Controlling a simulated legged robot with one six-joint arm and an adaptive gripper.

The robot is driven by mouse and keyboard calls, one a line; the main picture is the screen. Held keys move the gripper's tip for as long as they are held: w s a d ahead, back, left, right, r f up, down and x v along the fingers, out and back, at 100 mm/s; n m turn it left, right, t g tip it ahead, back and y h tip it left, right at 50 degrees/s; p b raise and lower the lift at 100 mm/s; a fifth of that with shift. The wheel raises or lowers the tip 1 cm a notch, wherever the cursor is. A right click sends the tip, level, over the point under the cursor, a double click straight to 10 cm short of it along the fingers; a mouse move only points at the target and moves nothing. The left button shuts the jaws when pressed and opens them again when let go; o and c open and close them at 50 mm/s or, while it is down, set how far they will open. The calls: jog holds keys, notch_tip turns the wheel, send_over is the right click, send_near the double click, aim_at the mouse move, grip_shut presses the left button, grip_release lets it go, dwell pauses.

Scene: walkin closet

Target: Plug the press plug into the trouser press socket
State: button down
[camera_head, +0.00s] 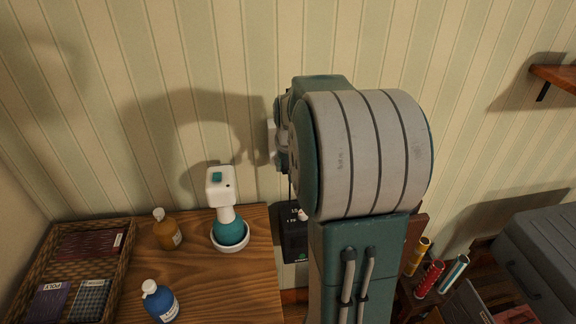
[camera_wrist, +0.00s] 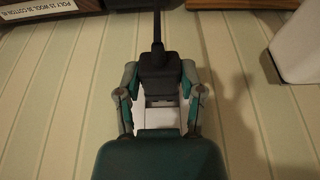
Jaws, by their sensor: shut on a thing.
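The press plug (camera_wrist: 158,74) is black, with a black cable running up to the top edge of the wrist view. My gripper (camera_wrist: 159,84) is shut on it, one finger on each side. A white plate (camera_wrist: 161,116), likely the socket, shows between the fingers by the wall. In the head view the white plate (camera_head: 272,143) is on the striped wall, at the left of my arm, partly hidden by it. My gripper (camera_head: 283,150) is close to the plate there. I cannot tell whether the plug is in the socket.
A wooden top (camera_head: 262,290) holds a white-and-teal sprayer (camera_head: 219,190), an amber bottle (camera_head: 167,230), a blue bottle (camera_head: 160,302) and a wicker basket (camera_head: 125,264). A black labelled object (camera_head: 293,243) is beside it. Colored tubes (camera_head: 429,278) and a grey case (camera_head: 545,250) are right.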

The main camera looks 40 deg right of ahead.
jog(key=shift+w+d, duration=0.35)
jog(key=shift+w, duration=0.2)
jog(key=shift+w+d, duration=0.3)
jog(key=shift+w, duration=0.2)
dwell(1.8)
jog(key=shift+c, duration=0.7)
grip_release()
jog(key=v, duration=1.2)
jog(key=s+a+r+n+t, duration=0.1)
jog(key=s+a+n, duration=0.35)
jog(key=a, duration=1.15)
jog(key=s+a+f+n+t+y, duration=0.1)
jog(key=s+a+f, duration=0.4)
jog(key=s+a, duration=0.5)
jog(key=s, duration=0.3)
jog(key=shift+n+t+y, duration=0.3)
jog(key=shift+n+y, duration=0.05)
jog(key=shift+y, duration=0.05)
